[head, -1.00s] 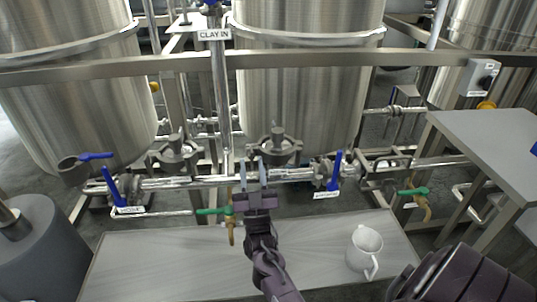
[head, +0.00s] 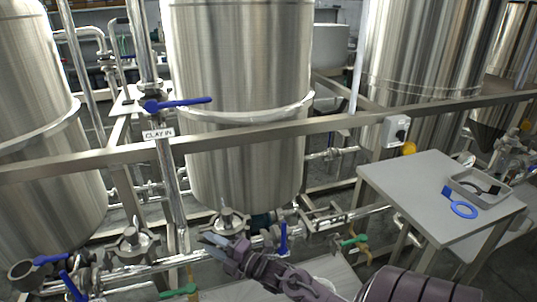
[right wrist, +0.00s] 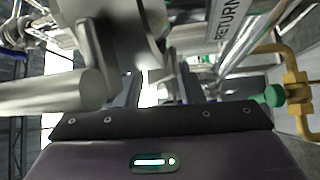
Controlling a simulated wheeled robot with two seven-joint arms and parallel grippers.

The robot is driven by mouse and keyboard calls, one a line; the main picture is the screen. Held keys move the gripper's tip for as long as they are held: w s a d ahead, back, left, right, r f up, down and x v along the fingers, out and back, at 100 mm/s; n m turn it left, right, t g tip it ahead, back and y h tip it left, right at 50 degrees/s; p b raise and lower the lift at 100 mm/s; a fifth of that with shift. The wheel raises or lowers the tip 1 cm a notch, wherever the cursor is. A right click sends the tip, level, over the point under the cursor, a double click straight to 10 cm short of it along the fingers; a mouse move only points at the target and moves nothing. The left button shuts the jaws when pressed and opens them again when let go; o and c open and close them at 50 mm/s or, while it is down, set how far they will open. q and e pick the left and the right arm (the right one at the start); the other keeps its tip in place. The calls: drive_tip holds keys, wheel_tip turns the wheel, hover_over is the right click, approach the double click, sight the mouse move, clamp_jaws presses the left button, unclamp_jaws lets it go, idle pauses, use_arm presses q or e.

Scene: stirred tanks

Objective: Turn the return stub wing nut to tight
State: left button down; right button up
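My right gripper (head: 209,241) reaches in from the lower right and points left at the lower pipe run. Its two fingers look apart in the head view, with pipework just beyond them. In the right wrist view, the fingers (right wrist: 158,90) stand apart, with grey metal fittings beyond and between them. A label reading RETURN (right wrist: 229,22) is at the top. A large grey metal fitting (right wrist: 125,40) and a thick rod-like part (right wrist: 50,92) are very close to the camera. I cannot tell which part is the wing nut. My left gripper is not in view.
A blue-handled valve (head: 283,238) stands right of my gripper, and a green-handled valve (head: 178,291) is below it. A horizontal rail (head: 330,118) crosses in front of the tanks.

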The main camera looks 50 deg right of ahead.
drive_tip(key=shift+s+d+n+g, duration=0.2)
drive_tip(key=shift+s+n+g, duration=0.45)
drive_tip(key=shift+s, duration=0.25)
drive_tip(key=v, duration=0.6)
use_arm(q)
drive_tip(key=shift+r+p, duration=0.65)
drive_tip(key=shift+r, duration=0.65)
use_arm(e)
drive_tip(key=s+f+m+g+h, duration=0.1)
drive_tip(key=s+f+m+g, duration=0.1)
drive_tip(key=f, duration=0.7)
drive_tip(key=s+f+m+g+h, duration=0.2)
drive_tip(key=s+f+m, duration=0.3)
drive_tip(key=f, duration=0.5)
drive_tip(key=s+f+m+g+h, duration=0.1)
drive_tip(key=s+f+m+g, duration=0.2)
drive_tip(key=f, duration=0.6)
drive_tip(key=shift+s+a+f+m+h, duration=0.25)
drive_tip(key=shift+s+m+h, duration=0.1)
drive_tip(key=shift+m, duration=0.3)
